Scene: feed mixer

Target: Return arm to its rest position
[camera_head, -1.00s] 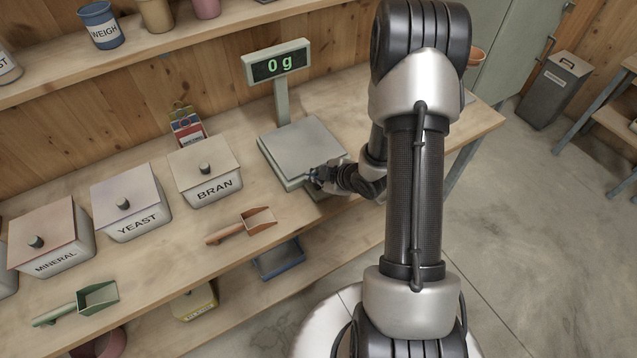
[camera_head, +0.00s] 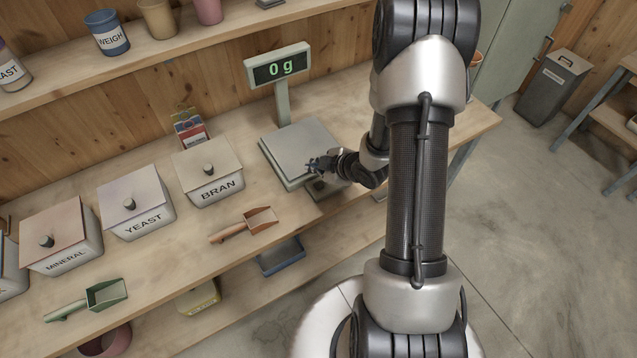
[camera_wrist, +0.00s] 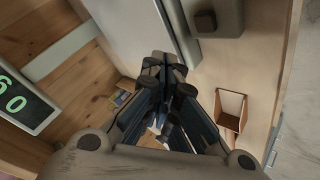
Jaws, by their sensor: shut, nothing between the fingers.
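My gripper (camera_head: 314,166) is shut and empty. In the head view it hangs over the front right part of the scale's grey plate (camera_head: 293,146); whether it touches the plate I cannot tell. In the wrist view the closed fingers (camera_wrist: 165,75) point away from the camera. My arm stretches from the bottom of the head view up and over to the scale, hiding part of the bench's right side. The scale display (camera_head: 278,66) reads 0 g and also shows at the left of the wrist view (camera_wrist: 22,104).
Lidded bins for bran (camera_head: 208,178), yeast (camera_head: 137,204) and mineral (camera_head: 62,238) line the bench. An orange scoop (camera_head: 245,225) and a green scoop (camera_head: 88,299) lie in front. A shelf (camera_head: 190,38) with cups runs above. Open floor (camera_head: 520,230) lies to the right.

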